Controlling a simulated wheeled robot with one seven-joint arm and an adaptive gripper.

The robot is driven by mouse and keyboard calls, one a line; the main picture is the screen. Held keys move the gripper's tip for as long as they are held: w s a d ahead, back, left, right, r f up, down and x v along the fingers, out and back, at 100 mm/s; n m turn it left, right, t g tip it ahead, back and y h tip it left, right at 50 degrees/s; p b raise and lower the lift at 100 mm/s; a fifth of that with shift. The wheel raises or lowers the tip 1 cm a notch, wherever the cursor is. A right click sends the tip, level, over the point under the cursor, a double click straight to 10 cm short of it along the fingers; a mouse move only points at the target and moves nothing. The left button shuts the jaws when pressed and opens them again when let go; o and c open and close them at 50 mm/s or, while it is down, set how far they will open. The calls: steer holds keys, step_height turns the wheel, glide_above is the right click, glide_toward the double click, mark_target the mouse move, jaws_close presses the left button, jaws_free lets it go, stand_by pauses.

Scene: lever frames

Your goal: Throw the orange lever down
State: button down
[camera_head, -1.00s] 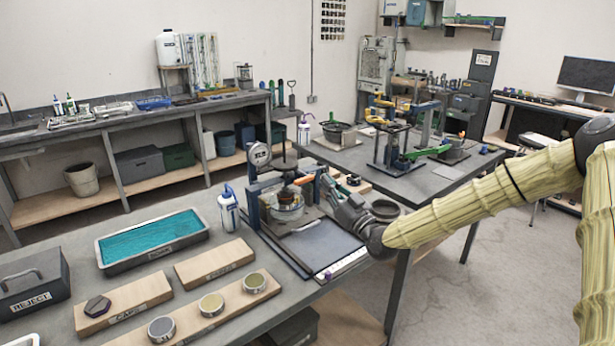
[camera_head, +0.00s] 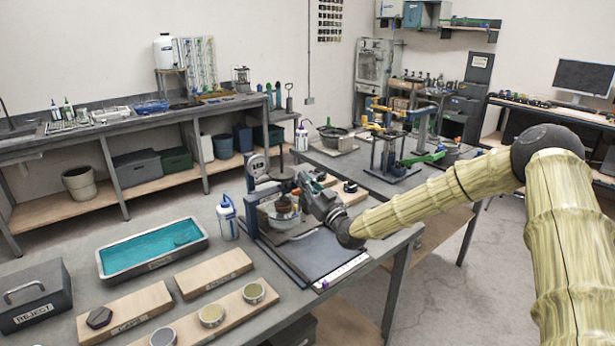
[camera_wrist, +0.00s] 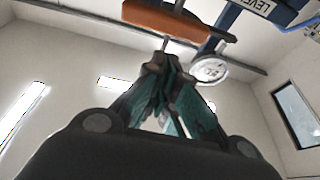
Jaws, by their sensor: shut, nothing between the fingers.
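The orange lever handle (camera_wrist: 178,18) spans the top of the wrist view, just beyond my fingertips. Only a small orange bit of the lever (camera_head: 296,191) shows in the head view, mostly hidden by my gripper. My gripper (camera_wrist: 165,65) is shut and empty, its fingers close under the handle in the picture; whether they touch it I cannot tell. In the head view my gripper (camera_head: 304,180) is at the lever frame (camera_head: 251,200), a dark blue press-like stand with a round dial (camera_head: 257,167). A blue post with lettering (camera_wrist: 262,8) shows beside the handle.
A dark mat (camera_head: 330,255) lies in front of the frame. A white bottle (camera_head: 227,218), a teal-filled tray (camera_head: 110,263), wooden blocks (camera_head: 213,272) and a REJECT box (camera_head: 35,295) stand to the left. A second bench (camera_head: 345,165) with more lever stands is behind.

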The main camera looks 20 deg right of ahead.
steer(key=shift+f, duration=0.8)
